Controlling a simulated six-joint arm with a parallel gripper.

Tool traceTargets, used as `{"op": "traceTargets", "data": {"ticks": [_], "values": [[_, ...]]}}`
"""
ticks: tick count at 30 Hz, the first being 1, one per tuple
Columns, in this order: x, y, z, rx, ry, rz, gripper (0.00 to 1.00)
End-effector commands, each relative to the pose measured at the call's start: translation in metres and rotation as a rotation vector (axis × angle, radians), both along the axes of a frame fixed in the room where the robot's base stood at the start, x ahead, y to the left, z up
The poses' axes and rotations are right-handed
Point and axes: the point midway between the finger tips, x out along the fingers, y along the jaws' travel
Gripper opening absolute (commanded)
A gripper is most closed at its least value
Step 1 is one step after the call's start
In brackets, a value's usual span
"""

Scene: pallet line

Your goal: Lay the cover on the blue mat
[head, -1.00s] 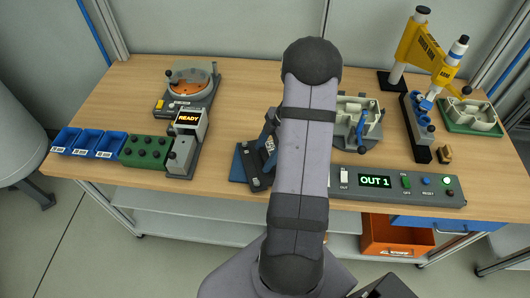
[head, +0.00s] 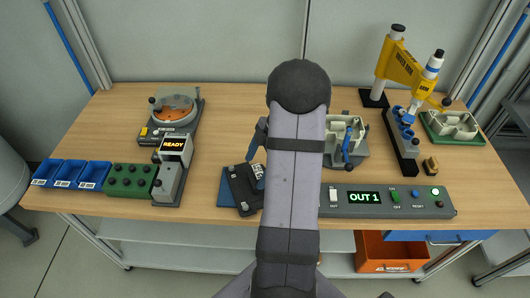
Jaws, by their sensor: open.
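The blue mat (head: 227,187) lies near the front edge of the table, left of my arm. A dark flat plate, which looks like the cover (head: 243,190), lies on it, slightly turned, leaving a blue strip bare at the left. My arm hides the right side of both. My gripper (head: 257,158) shows only in part, beside the arm and over the far right part of the plate. It is open. Its fingertips are mostly hidden, and I cannot tell whether they touch the plate.
Right are a control box (head: 400,201), a clamp fixture (head: 351,140), a yellow press (head: 406,68) and a green tray (head: 452,139). Bare table lies behind the mat.

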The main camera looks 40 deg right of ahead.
Motion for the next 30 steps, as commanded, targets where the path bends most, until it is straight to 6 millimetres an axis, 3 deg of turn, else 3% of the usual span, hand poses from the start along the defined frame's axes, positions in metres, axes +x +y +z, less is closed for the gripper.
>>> {"op": "traceTargets", "data": {"ticks": [6,13,25,30], "values": [[-0.006,-0.015,0.035,-0.003,-0.003,-0.002,0.81],[-0.01,-0.024,0.061,-0.002,-0.001,-0.001,0.81],[-0.011,-0.025,0.069,-0.001,0.004,-0.003,0.81],[-0.009,-0.008,0.069,-0.007,0.048,-0.051,0.81]]}}
